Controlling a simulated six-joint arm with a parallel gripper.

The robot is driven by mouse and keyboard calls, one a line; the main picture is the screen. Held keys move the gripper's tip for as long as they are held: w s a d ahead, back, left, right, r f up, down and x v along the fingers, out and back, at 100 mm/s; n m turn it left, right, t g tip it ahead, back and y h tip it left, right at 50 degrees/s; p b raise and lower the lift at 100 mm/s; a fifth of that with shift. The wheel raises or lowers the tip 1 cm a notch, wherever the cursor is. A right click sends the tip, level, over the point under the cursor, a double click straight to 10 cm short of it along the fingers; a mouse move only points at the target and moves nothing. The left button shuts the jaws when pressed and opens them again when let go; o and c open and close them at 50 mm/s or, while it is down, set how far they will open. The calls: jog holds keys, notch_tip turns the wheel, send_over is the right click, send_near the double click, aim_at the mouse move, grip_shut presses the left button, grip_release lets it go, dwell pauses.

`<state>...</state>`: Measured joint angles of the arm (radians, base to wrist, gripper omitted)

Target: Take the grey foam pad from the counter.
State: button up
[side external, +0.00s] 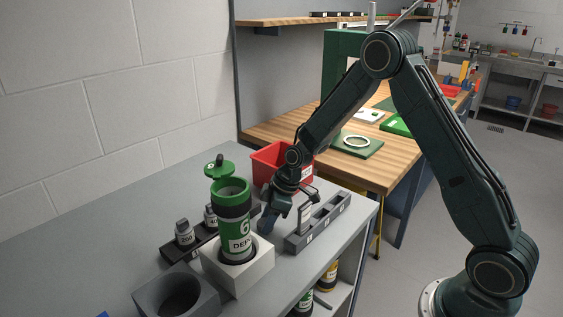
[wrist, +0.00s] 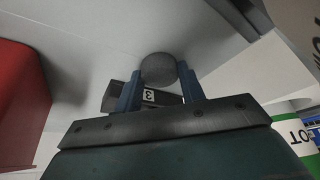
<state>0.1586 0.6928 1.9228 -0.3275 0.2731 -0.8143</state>
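The grey foam pad (wrist: 158,69) is a round dark-grey disc between the two blue fingertips of my gripper (wrist: 159,80) in the wrist view. Its edges appear at or very close to both fingertips; I cannot tell whether they press on it. A dark block labelled 3 (wrist: 149,96) shows beside and partly behind the pad. I cannot tell whether the pad rests on the block or is clear of it. In the side external view my gripper (side external: 266,229) is low over the grey counter (side external: 120,225), behind the green-banded tube, and the pad cannot be made out.
The tube (side external: 236,225) stands upright in a white block (side external: 258,270), close to my gripper. A red bin (side external: 270,157) is behind. A grey slotted rack (side external: 325,230) lies on the right. Small weights (side external: 184,233) and a dark round holder (side external: 175,300) are at left.

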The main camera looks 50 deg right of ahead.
jog(key=shift+r, duration=0.15)
notch_tip(320, 180, up, 20)
dwell(0.9)
dwell(0.5)
